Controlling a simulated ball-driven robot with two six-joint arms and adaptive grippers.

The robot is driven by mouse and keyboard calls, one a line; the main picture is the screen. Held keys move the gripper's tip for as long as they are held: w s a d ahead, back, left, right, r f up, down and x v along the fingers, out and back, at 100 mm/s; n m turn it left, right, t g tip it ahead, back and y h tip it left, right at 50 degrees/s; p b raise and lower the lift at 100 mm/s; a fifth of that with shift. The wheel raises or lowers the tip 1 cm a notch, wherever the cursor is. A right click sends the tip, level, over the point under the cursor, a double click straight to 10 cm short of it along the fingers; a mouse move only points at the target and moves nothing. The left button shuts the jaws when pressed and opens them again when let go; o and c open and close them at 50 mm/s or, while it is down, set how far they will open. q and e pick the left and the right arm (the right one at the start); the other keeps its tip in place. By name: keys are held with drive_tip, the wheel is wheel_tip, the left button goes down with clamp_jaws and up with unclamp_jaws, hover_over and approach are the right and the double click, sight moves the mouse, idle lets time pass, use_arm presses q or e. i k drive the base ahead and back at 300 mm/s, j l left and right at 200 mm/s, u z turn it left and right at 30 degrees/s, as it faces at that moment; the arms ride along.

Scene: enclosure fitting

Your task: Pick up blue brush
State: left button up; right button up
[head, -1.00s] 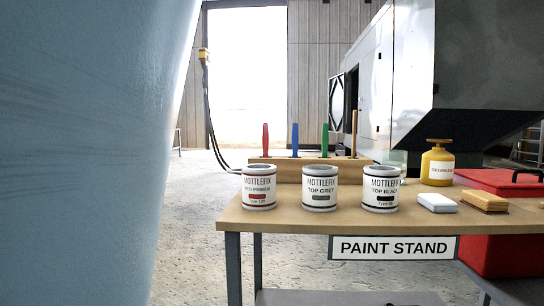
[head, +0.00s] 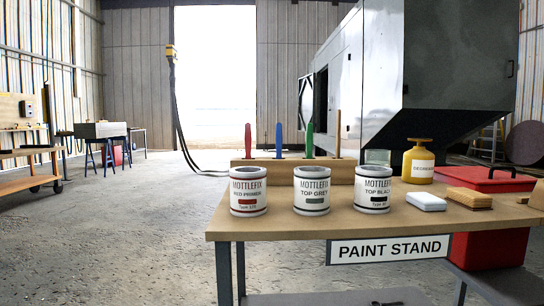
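The blue brush (head: 279,139) stands upright with its handle up in a wooden rack (head: 290,171) at the back of the paint stand (head: 300,224). Its bristle end is hidden in the rack. A red-handled brush (head: 248,139) stands to its left, and a green-handled brush (head: 309,139) and a plain wooden handle (head: 337,134) stand to its right. Neither of my grippers shows in the head view.
Three paint cans, red primer (head: 248,192), top grey (head: 312,191) and top black (head: 373,190), stand in front of the rack. A yellow degreaser bottle (head: 419,164), white block (head: 426,202) and red box (head: 490,179) are at right. The floor at left is open.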

sight(279, 136)
drive_tip(key=i+l, duration=0.3)
drive_tip(key=l, duration=0.15)
drive_tip(key=i+l, duration=0.6)
drive_tip(key=l, duration=0.25)
